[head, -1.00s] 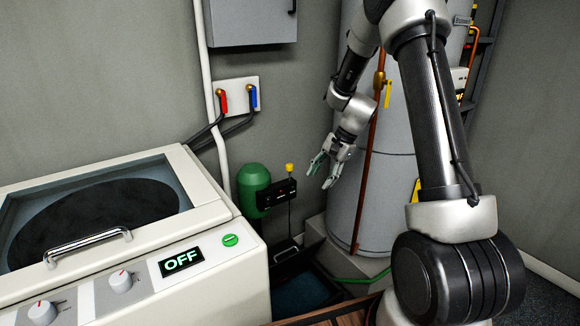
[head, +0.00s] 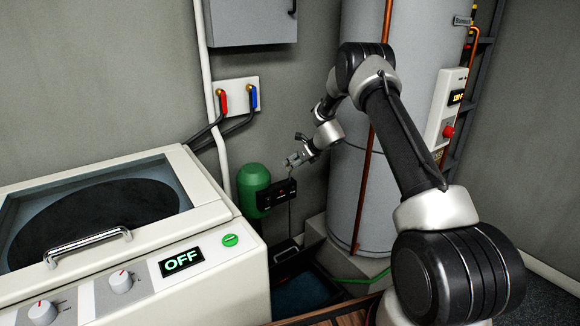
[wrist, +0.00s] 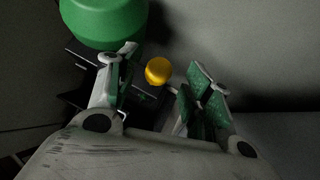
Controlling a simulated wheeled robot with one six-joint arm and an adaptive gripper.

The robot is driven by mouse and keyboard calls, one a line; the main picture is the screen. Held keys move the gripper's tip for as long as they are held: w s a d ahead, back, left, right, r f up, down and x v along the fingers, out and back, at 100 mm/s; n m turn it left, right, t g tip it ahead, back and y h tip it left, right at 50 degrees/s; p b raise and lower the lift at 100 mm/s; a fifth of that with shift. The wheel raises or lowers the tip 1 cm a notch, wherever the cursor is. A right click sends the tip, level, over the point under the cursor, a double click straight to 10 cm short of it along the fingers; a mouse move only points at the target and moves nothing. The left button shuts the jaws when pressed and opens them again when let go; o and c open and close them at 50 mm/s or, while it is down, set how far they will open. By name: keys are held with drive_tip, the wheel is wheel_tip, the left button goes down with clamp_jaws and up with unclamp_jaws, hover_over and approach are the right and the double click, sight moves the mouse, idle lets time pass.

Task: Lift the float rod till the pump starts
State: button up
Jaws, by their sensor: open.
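The green pump (head: 252,187) stands in the corner behind the washer, with a black box (head: 277,194) at its side. The thin float rod (head: 289,218) runs down from the box toward the sump (head: 298,290). In the head view my gripper (head: 292,160) hides the rod's yellow knob. In the wrist view the yellow knob (wrist: 158,70) lies between my gripper's two open fingers (wrist: 156,88), with a gap on each side. The green pump (wrist: 103,20) is beyond the left finger.
A white washer (head: 215,250) with an OFF display fills the left. A grey tank (head: 345,210) with a copper pipe (head: 372,130) stands right of the pump. Red and blue valves (head: 237,95) are on the wall above. A green hose (head: 362,280) lies by the tank's base.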

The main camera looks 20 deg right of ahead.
drive_tip(key=shift+x, duration=1.75)
